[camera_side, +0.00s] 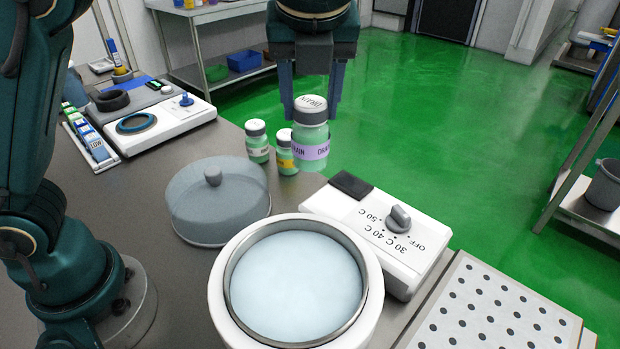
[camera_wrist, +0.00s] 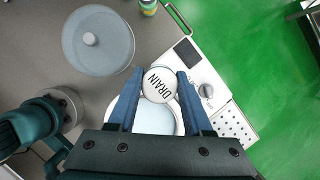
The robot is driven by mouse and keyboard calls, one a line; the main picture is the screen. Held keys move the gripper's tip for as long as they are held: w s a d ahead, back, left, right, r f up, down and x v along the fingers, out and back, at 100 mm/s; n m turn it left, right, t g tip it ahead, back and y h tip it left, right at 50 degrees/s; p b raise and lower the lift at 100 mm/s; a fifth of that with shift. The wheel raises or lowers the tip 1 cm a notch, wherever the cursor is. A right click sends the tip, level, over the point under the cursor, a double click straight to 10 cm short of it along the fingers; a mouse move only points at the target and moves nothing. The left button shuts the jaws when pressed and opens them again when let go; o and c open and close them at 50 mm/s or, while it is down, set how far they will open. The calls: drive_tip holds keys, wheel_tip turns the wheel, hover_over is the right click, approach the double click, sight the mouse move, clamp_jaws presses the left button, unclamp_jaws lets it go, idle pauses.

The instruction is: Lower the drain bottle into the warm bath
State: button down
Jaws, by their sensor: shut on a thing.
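The drain bottle (camera_side: 310,140) is a pale green bottle with a white cap and a lilac band. Its cap, lettered DRAIN, shows in the wrist view (camera_wrist: 159,85). My gripper (camera_side: 316,108) is shut on the drain bottle near its cap, with a blue finger on either side in the wrist view (camera_wrist: 160,88). The bottle is upright and held in the air. The warm bath (camera_side: 298,285) is a white round tub with a metal rim and pale blue water. In the wrist view the bath (camera_wrist: 153,118) is partly hidden by the bottle and my gripper.
A translucent domed lid (camera_side: 218,200) lies left of the bath. Two other bottles, one white-labelled (camera_side: 257,142) and one yellow-labelled (camera_side: 286,153), stand behind. A control box with a knob (camera_side: 399,218) and a perforated plate (camera_side: 495,310) are to the right.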

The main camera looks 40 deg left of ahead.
drive_tip(key=s+d+f, duration=0.1)
drive_tip(key=s+d, duration=0.7)
drive_tip(key=s, duration=0.3)
drive_tip(key=shift+s+d, duration=0.2)
drive_tip(key=shift+s, duration=0.05)
drive_tip(key=shift+w+a, duration=0.1)
drive_tip(key=shift+w+a, duration=0.15)
drive_tip(key=shift+f, duration=0.1)
idle(0.4)
drive_tip(key=shift+f, duration=2.75)
drive_tip(key=shift+f, duration=0.1)
drive_tip(key=shift+c, duration=1.2)
unclamp_jaws()
